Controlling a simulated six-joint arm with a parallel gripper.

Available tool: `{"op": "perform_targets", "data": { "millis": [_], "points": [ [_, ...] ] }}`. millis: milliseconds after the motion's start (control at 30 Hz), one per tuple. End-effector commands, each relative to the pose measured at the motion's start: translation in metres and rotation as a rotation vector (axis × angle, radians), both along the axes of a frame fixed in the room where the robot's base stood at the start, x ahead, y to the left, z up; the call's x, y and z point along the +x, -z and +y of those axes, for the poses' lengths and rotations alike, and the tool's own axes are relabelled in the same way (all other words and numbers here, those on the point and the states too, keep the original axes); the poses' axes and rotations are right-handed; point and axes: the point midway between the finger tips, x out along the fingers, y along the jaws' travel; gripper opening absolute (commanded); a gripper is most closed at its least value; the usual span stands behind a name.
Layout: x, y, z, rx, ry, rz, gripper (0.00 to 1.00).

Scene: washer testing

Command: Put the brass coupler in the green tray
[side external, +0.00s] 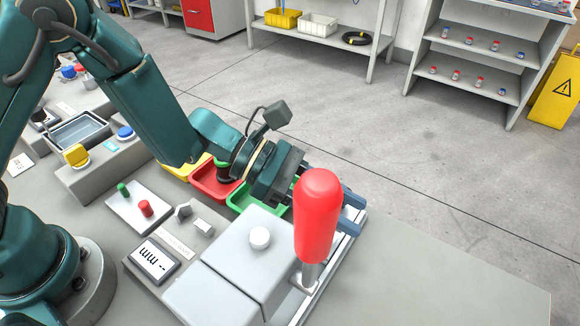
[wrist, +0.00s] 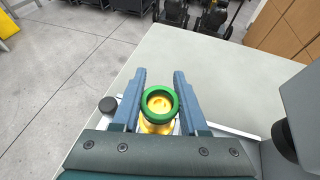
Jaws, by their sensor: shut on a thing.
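The brass coupler (wrist: 157,125) is a gold-coloured fitting with a green ring on top. In the wrist view it sits between the two blue-grey fingers of my gripper (wrist: 160,72), which is shut on it. In the side view my gripper (side external: 351,212) is behind the red lever handle, and the coupler is hidden there. The green tray (side external: 236,208) is partly covered by my wrist in the side view. The fingers are to the right of the tray, past the grey housing.
The upright red lever handle (side external: 317,215) stands close in front of my gripper. A grey housing (side external: 235,262) with a white knob lies at its left. A red tray (side external: 208,188) and a yellow tray (side external: 180,172) adjoin the green one. The bench at lower right is clear.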

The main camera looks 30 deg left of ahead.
Motion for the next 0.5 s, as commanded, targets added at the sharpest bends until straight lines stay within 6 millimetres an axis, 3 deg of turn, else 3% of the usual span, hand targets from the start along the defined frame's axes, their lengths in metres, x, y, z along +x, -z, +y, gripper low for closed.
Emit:
{"op": "perform_targets", "data": {
  "millis": [500],
  "points": [
    [-0.001, 0.039, -0.004, -0.001, -0.001, -0.001, 0.00]
  ]
}}
